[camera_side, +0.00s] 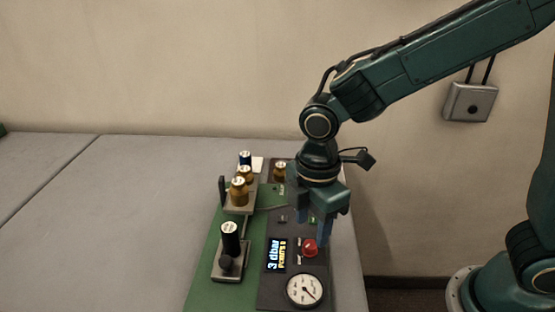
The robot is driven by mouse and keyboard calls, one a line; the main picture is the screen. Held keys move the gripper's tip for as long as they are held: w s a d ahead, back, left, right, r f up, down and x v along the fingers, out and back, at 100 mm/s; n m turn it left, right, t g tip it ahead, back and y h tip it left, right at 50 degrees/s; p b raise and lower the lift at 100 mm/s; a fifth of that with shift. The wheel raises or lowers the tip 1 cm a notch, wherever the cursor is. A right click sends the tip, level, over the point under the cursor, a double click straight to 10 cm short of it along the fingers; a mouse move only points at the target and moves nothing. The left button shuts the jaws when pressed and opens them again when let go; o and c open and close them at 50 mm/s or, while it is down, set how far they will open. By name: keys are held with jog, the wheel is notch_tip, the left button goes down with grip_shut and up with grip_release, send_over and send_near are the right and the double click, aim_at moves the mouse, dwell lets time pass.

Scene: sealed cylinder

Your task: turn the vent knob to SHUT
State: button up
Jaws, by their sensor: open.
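A red knob (309,247) sits on the dark panel (277,262), between a lit display and a round gauge. It looks like the vent knob, but the small white marks beside it are too small to read, so its setting cannot be told. My gripper (311,226) points down over the panel, just above and behind the red knob in the picture. Its bluish fingers are apart with nothing seen between them. Whether a finger touches the knob cannot be told from this view.
The display (276,254) reads "3 dbar" on one line. A white dial gauge (305,290) is at the panel's front. Brass-coloured cylinders (239,191) stand on a rack to the left; a black cylinder (230,239) stands nearer. The grey table (90,230) is clear at left.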

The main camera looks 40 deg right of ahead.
aim_at(310, 244)
notch_tip(310, 244, up, 9)
jog(key=shift+r, duration=0.15)
dwell(0.5)
jog(key=s+d+r+m+t, duration=0.3)
jog(key=s+d+m+t, duration=0.2)
jog(key=s+d+m, duration=0.8)
jog(key=d+m, duration=0.3)
jog(key=d, duration=0.1)
jog(key=shift+r+t, duration=0.2)
jog(key=shift+t, duration=0.1)
